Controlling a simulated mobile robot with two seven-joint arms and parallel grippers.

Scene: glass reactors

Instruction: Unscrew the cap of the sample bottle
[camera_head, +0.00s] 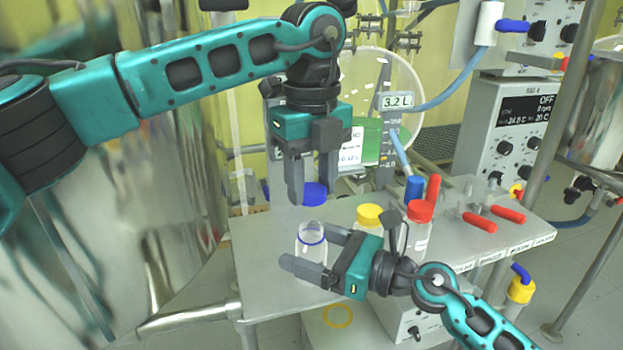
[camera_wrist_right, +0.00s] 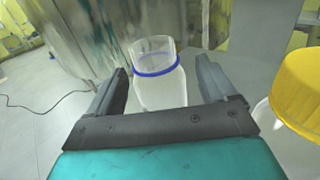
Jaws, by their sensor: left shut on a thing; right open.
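The sample bottle (camera_head: 311,240) is clear, with a blue ring at its neck and an open top. It stands upright on the grey table. My left gripper (camera_head: 309,190) points down above the bottle and is shut on the blue cap (camera_head: 315,193), which is apart from the bottle. My right gripper (camera_head: 305,260) is open, low beside the bottle. In the right wrist view the bottle (camera_wrist_right: 158,75) stands between the two spread fingers, with gaps visible at both sides. The bottle's lower part is partly hidden by the right gripper.
A large shiny vessel (camera_head: 150,200) is at left.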

